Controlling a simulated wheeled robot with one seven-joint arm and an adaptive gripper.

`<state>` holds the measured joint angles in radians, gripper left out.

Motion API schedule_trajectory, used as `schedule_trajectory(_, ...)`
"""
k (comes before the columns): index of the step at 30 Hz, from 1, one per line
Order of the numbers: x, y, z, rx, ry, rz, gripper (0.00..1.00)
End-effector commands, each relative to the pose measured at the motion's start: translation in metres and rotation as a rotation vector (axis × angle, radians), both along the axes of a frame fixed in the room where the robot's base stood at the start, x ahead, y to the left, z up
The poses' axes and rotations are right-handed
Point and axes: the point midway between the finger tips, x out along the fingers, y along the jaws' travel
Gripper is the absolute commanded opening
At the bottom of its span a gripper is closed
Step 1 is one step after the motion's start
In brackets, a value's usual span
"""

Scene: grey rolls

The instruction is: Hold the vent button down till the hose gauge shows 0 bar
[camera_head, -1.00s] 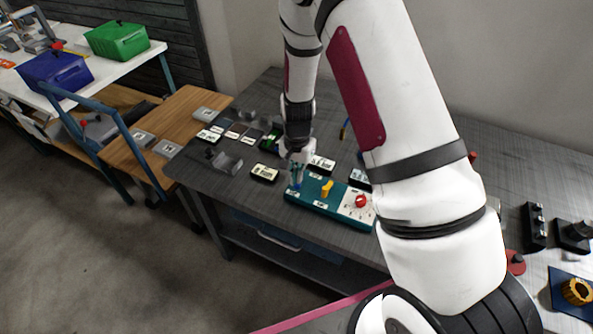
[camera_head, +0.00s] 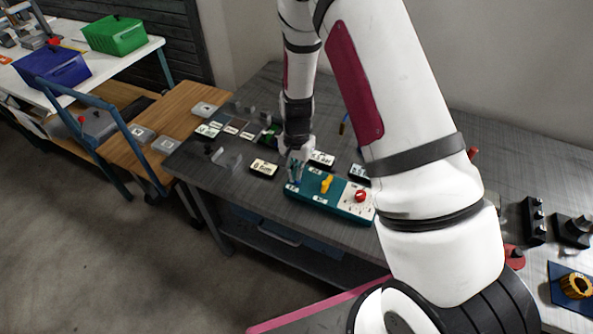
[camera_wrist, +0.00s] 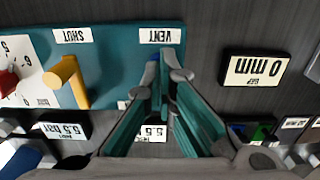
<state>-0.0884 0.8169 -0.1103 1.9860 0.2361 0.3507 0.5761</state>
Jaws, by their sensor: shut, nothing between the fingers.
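The teal panel (camera_head: 305,200) lies on the dark table and also shows in the wrist view (camera_wrist: 110,60). In the wrist view its VENT label (camera_wrist: 158,36) is upside down. A blue vent button (camera_wrist: 152,75) is partly hidden beside and behind my fingertips. My gripper (camera_wrist: 166,72) is shut and empty, its tips right at the button; I cannot tell whether they press it. It also shows above the panel's left end in the head view (camera_head: 295,182). Two displays, one reading 5.5 bar (camera_wrist: 37,130) and one showing 5.5 (camera_wrist: 154,133), stand behind the panel; their small names are unclear.
A yellow lever (camera_wrist: 66,80) by the SHUT label and a red knob (camera_wrist: 8,82) stand on the panel. A wooden cart (camera_head: 180,120) stands at the left. My arm hides much of the table's right side.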

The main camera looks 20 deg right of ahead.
Motion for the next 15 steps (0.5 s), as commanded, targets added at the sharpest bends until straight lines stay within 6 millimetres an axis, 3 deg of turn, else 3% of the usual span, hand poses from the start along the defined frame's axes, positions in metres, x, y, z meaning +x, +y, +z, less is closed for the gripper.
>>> schedule_trajectory(15,0.0,0.0,-0.0074,0.0,0.0,0.0,0.0)
